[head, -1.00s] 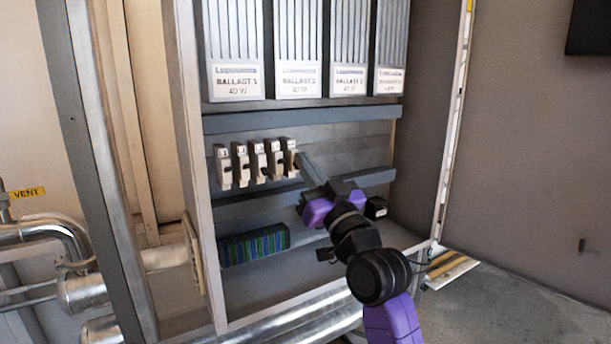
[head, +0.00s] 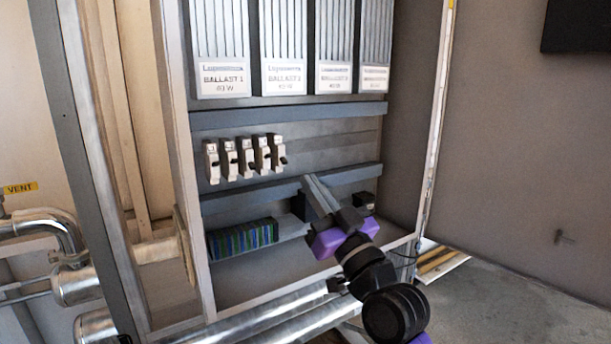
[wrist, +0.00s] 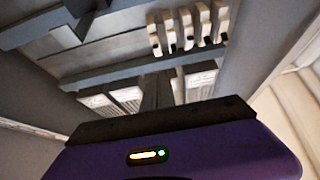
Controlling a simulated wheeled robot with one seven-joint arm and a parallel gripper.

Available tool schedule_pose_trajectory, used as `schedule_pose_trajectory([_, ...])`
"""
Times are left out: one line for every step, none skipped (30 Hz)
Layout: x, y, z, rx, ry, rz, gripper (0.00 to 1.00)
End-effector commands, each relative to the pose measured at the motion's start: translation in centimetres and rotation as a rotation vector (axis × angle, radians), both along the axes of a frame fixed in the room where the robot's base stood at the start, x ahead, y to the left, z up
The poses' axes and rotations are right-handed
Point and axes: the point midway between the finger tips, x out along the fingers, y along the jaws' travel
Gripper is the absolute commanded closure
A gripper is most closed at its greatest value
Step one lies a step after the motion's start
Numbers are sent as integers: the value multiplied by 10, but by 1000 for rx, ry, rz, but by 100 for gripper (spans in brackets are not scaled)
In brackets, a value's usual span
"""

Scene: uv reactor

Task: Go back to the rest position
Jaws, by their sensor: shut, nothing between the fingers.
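My gripper (head: 318,194) is shut and empty in the head view. It hangs in front of the lower right part of the open cabinet, below and to the right of the row of breakers. My arm reaches up to it from the bottom right. The row of several white breakers (head: 244,158) sits on the middle rail, apart from my gripper. In the wrist view the breakers (wrist: 187,32) show at the upper middle, above my purple gripper body.
Several ballast boxes (head: 221,50) line the top of the cabinet. A green and blue striped block (head: 243,238) sits on the lower shelf, left of my gripper. The cabinet's right edge (head: 437,130) stands near my arm. Pipes (head: 45,235) run at the left.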

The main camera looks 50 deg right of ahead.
Motion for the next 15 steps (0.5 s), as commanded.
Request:
schedule_pose_trajectory([-3, 0, -4, 1, 1, -1, 100])
schedule_pose_trajectory([-3, 1, -5, 1, 1, -1, 100])
schedule_pose_trajectory([-4, 1, -6, 1, 1, -1, 100])
schedule_pose_trajectory([-5, 1, -6, 0, 1, 0, 100])
schedule_pose_trajectory([-5, 1, -6, 0, 0, 0, 100])
schedule_pose_trajectory([-5, 1, -6, 0, 0, 0, 100])
schedule_pose_trajectory([-5, 1, -6, 0, 0, 0, 100])
schedule_pose_trajectory([-5, 1, -5, 0, 0, 0, 100])
schedule_pose_trajectory([-5, 1, -5, 0, 0, 0, 100])
schedule_pose_trajectory([-5, 1, -5, 0, 0, 0, 100])
schedule_pose_trajectory([-5, 1, -5, 0, 0, 0, 100])
schedule_pose_trajectory([-5, 1, -5, 0, 0, 0, 100])
schedule_pose_trajectory([-5, 1, -5, 0, 0, 0, 100])
schedule_pose_trajectory([-5, 1, -5, 0, 0, 0, 100])
schedule_pose_trajectory([-5, 1, -5, 0, 0, 0, 100])
